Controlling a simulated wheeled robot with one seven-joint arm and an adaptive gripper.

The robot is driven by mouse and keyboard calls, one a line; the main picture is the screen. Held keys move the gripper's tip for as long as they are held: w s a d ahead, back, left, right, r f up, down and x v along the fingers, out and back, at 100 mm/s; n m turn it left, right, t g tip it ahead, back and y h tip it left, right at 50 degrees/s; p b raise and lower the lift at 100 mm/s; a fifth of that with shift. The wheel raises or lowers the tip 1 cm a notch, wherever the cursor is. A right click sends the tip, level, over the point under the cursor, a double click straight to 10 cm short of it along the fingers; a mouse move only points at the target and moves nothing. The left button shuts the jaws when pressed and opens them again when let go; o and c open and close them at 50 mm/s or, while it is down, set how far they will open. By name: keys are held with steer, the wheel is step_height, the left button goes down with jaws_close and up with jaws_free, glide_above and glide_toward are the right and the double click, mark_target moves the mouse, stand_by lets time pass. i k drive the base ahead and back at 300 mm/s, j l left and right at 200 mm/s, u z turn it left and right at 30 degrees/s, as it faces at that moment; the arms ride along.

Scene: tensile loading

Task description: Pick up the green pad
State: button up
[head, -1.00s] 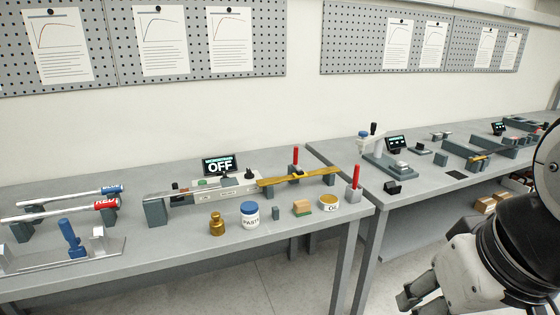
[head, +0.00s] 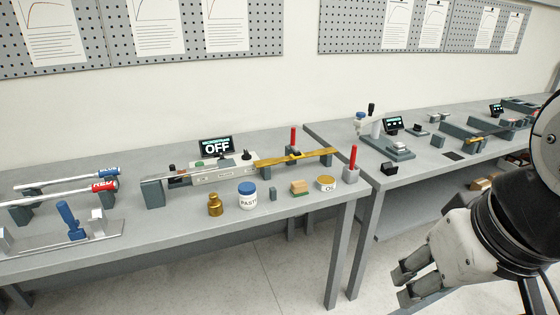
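A small block with a tan top and a green underside (head: 300,188) lies near the front edge of the left table, between a small dark grey block and an oil tin. It is the only pad-like thing with green on it that I can make out. My gripper (head: 402,285) is at the lower right, in front of the gap between the tables and well apart from the pad. Its two fingers are spread with a gap between them, and nothing shows in it.
The left table (head: 120,255) also holds a brass weight (head: 215,205), a paste jar (head: 247,196), the oil tin (head: 326,184), a red-handled post (head: 352,165) and a long brass-coloured bar (head: 300,158). A second table (head: 420,180) stands to the right. Floor shows between them.

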mark_target(299, 188)
steer(key=i+j, duration=0.15)
steer(key=i, duration=0.4)
steer(key=i+j, duration=0.2)
steer(key=i, duration=0.35)
